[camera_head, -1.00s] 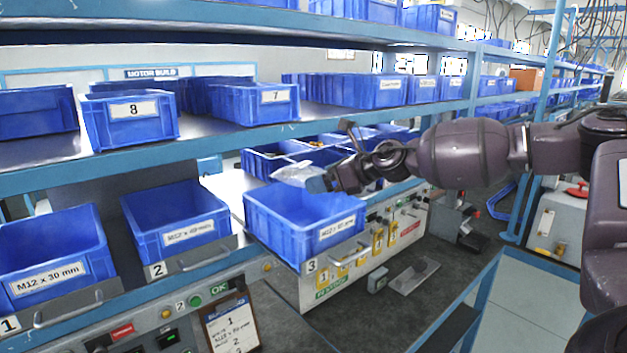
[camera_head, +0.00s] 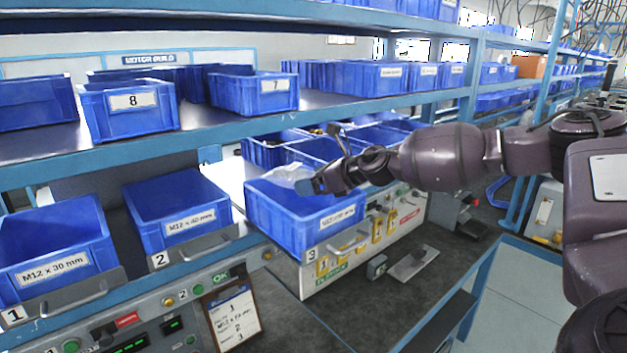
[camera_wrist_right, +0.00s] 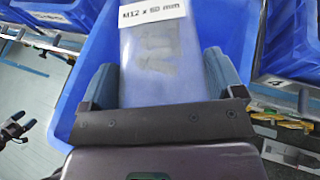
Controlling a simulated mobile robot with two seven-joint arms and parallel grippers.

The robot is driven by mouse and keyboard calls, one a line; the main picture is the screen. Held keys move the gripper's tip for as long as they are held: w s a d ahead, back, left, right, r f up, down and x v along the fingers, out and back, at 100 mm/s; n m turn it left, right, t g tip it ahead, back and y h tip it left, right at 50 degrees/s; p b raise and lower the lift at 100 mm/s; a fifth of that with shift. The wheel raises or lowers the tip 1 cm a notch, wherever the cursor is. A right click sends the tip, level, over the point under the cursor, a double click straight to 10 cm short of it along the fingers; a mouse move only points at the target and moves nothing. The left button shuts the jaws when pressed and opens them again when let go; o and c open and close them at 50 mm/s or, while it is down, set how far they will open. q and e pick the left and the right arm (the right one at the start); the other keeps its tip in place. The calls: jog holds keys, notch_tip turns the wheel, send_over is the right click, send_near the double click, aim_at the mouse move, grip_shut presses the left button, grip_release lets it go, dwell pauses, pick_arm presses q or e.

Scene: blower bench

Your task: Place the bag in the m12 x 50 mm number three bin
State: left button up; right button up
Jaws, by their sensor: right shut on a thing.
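The clear bag (camera_wrist_right: 165,65) with a white label reading M12 x 50 mm is between the fingers of my right gripper (camera_wrist_right: 165,80), which is shut on it. In the head view the pale bag (camera_head: 284,172) shows beside the right gripper (camera_head: 316,183), at the back edge of bin number three.
The number two bin (camera_head: 150,235) and number one bin (camera_head: 85,240) stand to the left. More blue bins (camera_head: 265,150) stand behind bin three. A shelf edge (camera_head: 330,116) runs above, carrying bins 8 (camera_head: 130,120) and 7 (camera_head: 270,100).

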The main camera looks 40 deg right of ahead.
jog(key=shift+f, duration=0.3)
jog(key=shift+f+b, duration=0.1)
jog(key=shift+b, duration=0.2)
jog(key=shift+s+f, duration=0.1)
jog(key=shift+f, duration=0.05)
jog(key=o, duration=1)
jog(key=shift+f, duration=0.2)
jog(key=shift+c, duration=0.2)
